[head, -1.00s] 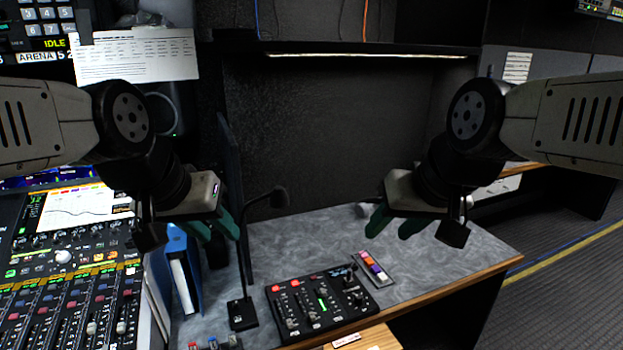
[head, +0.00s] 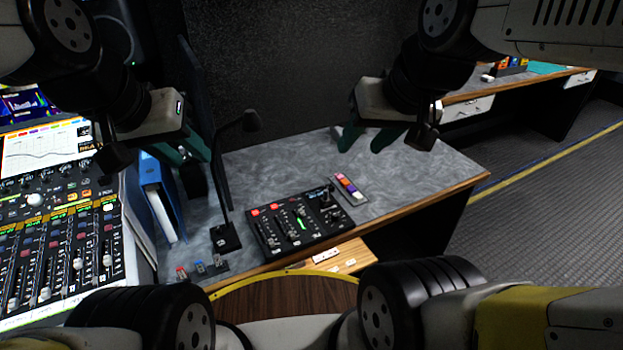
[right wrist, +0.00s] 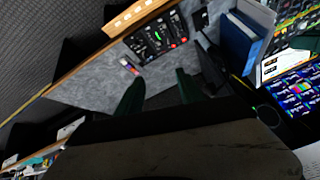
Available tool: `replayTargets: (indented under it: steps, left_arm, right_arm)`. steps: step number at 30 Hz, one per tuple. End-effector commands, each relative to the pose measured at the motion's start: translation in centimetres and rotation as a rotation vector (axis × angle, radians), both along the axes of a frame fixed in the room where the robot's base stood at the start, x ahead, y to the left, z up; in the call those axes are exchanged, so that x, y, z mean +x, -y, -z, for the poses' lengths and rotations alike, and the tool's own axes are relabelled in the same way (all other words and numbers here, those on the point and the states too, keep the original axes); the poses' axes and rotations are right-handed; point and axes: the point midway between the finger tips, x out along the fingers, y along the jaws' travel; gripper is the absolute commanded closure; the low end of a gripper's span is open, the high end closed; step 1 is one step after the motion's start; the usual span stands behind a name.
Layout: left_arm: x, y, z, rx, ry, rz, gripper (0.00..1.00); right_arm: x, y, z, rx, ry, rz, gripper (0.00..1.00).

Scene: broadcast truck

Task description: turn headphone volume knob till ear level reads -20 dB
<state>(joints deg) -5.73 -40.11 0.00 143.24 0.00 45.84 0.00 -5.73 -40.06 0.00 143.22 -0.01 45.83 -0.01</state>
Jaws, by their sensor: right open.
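A small black control box (head: 303,222) with red buttons, faders, a green-lit strip and knobs lies on the grey desk; it also shows in the right wrist view (right wrist: 156,38). Which knob is the headphone volume and what the level reads are too small to tell. My right gripper (head: 367,138) hangs above the desk behind the box, apart from it. Its two green fingers are spread and empty, also in the right wrist view (right wrist: 160,92). My left gripper (head: 188,150) is above the blue binder's area, left of the box. Its fingers are partly hidden, and nothing shows between them.
A gooseneck microphone (head: 225,232) stands just left of the box. A blue binder (head: 158,195) and a large mixing console (head: 60,235) are further left. A strip of coloured labels (head: 348,190) lies right of the box. The desk's right part is clear.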

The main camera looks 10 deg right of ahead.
Motion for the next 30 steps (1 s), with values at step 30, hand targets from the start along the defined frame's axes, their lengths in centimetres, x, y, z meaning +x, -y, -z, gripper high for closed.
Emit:
replayTargets:
  steps: [30]
  left_arm:
    - [0.0,0.0,0.0,0.000,0.000,0.000,0.64]
  right_arm:
    - [23.4,2.0,25.6,-0.243,-0.444,-0.226,0.56]
